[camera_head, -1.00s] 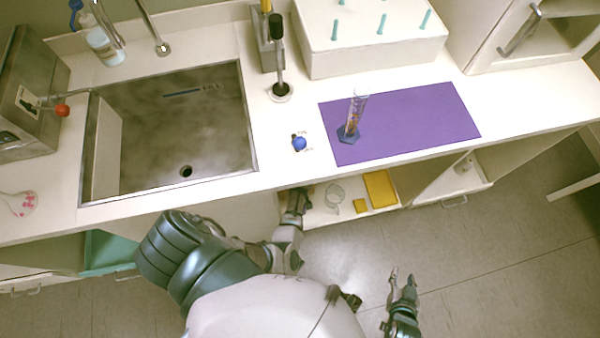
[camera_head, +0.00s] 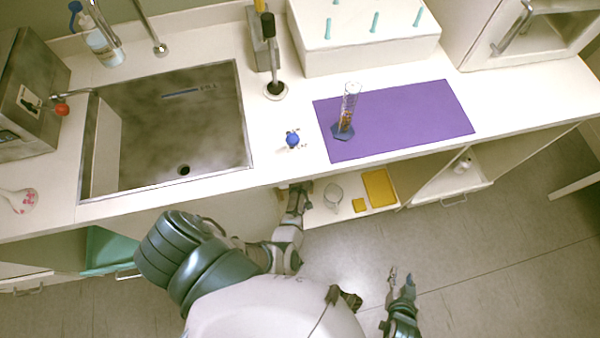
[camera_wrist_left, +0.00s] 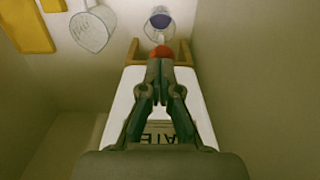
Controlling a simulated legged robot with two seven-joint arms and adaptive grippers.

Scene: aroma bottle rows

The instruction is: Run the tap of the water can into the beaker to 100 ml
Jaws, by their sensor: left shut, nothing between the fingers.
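The white water can (camera_wrist_left: 130,92) lies in a brown stand in the left wrist view, its label partly hidden by my gripper. A red tap knob (camera_wrist_left: 160,53) is at its front. My left gripper (camera_wrist_left: 160,66) is shut and empty, its tips at the knob; contact is unclear. A clear vessel with a dark blue inside, probably the beaker (camera_wrist_left: 160,20), stands just beyond the knob; its level is unreadable. In the head view my left gripper (camera_head: 301,187) reaches under the counter, and the can is hidden. My right gripper (camera_head: 401,276) is open and empty over the floor.
A marked glass jug (camera_wrist_left: 90,30) stands beside the tap, also seen in the head view (camera_head: 333,193), near a yellow tray (camera_head: 380,187). Cabinet walls enclose my left gripper. On the counter are a sink (camera_head: 185,172) and a purple mat (camera_head: 410,120) with a measuring cylinder (camera_head: 347,110).

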